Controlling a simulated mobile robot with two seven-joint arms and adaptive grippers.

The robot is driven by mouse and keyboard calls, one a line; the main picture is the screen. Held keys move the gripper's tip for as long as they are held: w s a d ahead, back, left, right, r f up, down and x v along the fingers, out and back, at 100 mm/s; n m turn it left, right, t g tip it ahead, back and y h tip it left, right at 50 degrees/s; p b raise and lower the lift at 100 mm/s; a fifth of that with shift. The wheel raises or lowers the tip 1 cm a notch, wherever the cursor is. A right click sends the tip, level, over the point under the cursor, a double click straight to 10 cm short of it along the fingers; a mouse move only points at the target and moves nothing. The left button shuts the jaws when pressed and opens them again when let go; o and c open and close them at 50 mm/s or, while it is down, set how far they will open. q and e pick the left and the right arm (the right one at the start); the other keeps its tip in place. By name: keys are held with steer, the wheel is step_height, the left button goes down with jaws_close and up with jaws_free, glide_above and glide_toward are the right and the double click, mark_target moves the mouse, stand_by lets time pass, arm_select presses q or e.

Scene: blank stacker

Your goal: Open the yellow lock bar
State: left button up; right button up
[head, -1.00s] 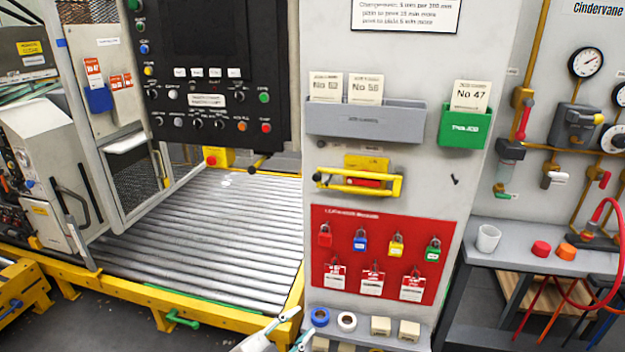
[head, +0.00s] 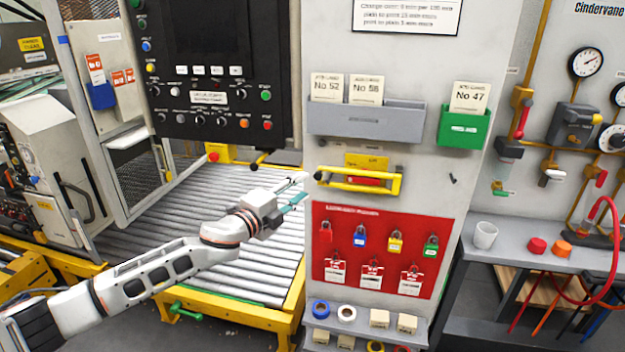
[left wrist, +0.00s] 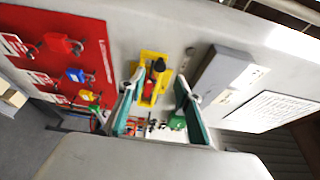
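The yellow lock bar (head: 358,182) lies horizontally across the front of the grey panel, below the grey card holder, with a red part behind it. In the left wrist view the yellow lock bar (left wrist: 150,80) shows beyond and between my fingers. My left gripper (head: 296,190) is open and empty, to the left of the bar and apart from it. Its two teal-padded fingers (left wrist: 158,105) are spread in the left wrist view. My right gripper is not in view.
A red board (head: 378,250) with several padlocks and tags hangs just below the bar. A grey card holder (head: 365,119) and a green one (head: 464,130) project above it. A shelf (head: 365,329) with tape rolls juts out below. A roller conveyor (head: 200,215) lies left.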

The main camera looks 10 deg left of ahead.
mark_target(317, 177)
arm_select(q)
steer(key=shift+x, duration=3)
jaws_close()
